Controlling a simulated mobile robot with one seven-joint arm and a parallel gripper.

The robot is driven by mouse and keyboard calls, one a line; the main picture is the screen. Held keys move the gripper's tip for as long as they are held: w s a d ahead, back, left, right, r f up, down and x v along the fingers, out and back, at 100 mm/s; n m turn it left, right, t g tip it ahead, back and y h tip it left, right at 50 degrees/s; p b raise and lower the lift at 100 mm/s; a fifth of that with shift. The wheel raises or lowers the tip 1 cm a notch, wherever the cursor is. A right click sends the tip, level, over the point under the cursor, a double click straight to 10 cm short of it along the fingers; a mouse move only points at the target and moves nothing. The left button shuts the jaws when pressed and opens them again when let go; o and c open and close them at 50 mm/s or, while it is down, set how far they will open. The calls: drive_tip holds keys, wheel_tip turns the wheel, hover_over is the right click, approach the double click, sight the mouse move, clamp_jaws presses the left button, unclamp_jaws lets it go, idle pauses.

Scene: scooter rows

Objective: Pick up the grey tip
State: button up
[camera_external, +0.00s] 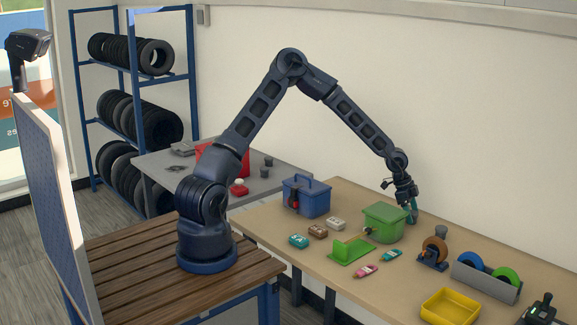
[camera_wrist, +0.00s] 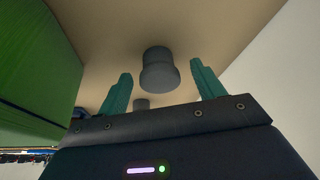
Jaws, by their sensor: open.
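A dark grey tip (camera_wrist: 159,70), a short stepped cylinder, shows in the wrist view between and beyond the two teal fingers. My gripper (camera_wrist: 160,88) is open and empty, and a gap shows between the tip and each finger. In the external view my gripper (camera_external: 411,212) points down at the back of the tan table, just right of the green box (camera_external: 384,222). A grey cup-shaped piece (camera_external: 441,231) stands to its right there; I cannot tell if it is the same tip.
The green box wall (camera_wrist: 38,70) is close on the left in the wrist view. The white wall (camera_wrist: 285,75) is on the right.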

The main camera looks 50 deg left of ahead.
sight(412, 212)
drive_tip(key=shift+d+f, duration=0.15)
drive_tip(key=shift+f, duration=0.2)
drive_tip(key=c, duration=1.1)
drive_tip(key=shift+o, duration=0.2)
drive_tip(key=shift+r, duration=0.1)
wheel_tip(412, 212, up, 20)
